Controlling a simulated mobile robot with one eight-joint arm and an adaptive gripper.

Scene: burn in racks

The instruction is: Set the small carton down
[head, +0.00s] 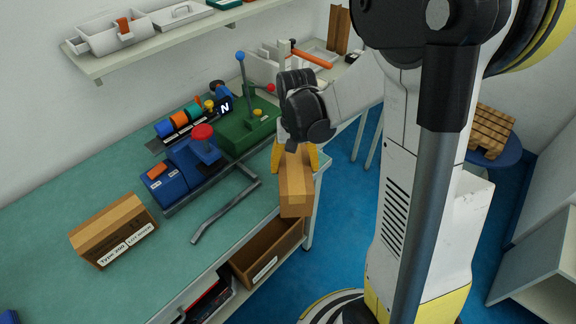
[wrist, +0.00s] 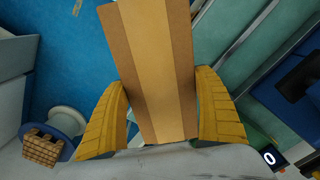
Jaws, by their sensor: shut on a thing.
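The small carton (head: 297,184) is a brown cardboard box with a lighter tape strip. My gripper (head: 295,156) has yellow fingers and is shut on it near the right front edge of the green bench (head: 235,225). In the wrist view the carton (wrist: 158,70) sits between both yellow fingers of the gripper (wrist: 162,115), with blue floor on one side and the bench on the other. The carton's lower end appears over or beside the bench edge; whether it touches anything I cannot tell.
A labelled carton (head: 115,230) stands at the bench's left. A blue vise-like device (head: 185,172), a bent metal bar (head: 225,210) and a green machine (head: 247,128) stand on the bench. An open drawer (head: 268,252) juts out below the front edge. Bare bench top lies between the labelled carton and the bar.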

